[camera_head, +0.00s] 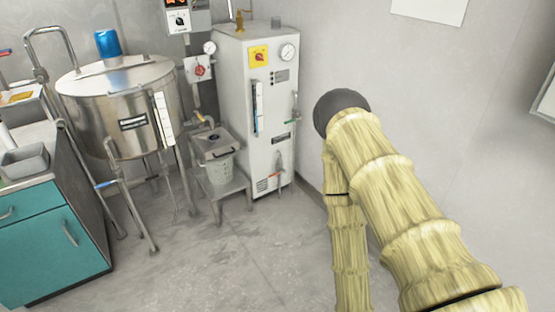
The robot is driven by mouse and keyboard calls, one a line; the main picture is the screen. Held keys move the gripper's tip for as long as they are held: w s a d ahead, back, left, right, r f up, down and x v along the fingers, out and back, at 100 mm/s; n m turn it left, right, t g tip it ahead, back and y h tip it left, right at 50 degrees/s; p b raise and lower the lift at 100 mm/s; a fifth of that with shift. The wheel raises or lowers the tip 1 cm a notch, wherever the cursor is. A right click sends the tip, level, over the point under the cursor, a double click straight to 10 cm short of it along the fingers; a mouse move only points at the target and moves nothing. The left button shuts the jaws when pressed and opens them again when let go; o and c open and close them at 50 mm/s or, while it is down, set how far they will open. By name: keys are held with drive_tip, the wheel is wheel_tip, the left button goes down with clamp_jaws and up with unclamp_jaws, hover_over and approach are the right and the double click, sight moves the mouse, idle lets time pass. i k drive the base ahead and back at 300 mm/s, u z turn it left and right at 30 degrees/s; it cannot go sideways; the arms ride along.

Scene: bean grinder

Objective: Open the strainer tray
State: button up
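What looks like the strainer tray (214,141) is a grey metal box-like piece with a flat top. It sits below the tank's outlet, between the steel tank and the white cabinet. Its top looks closed, but it is small and I cannot be sure. A pale perforated bucket or basket (219,169) is under it, on a low metal stand (223,187). My arm comes in from the lower right, bends at a dark joint, and runs down out of the frame. My gripper is out of view, so its state is hidden.
A steel tank (118,92) on legs with pipes stands left of the tray. A tall white cabinet (265,140) with gauges and levers stands right of it. A teal drawer unit (48,240) is at the lower left. The grey floor (225,265) in front is clear.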

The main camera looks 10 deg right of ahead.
sight(217, 143)
drive_tip(key=z, duration=0.55)
drive_tip(key=i, duration=1.05)
drive_tip(key=u, duration=1.15)
drive_tip(key=i, duration=0.55)
drive_tip(key=u, duration=0.55)
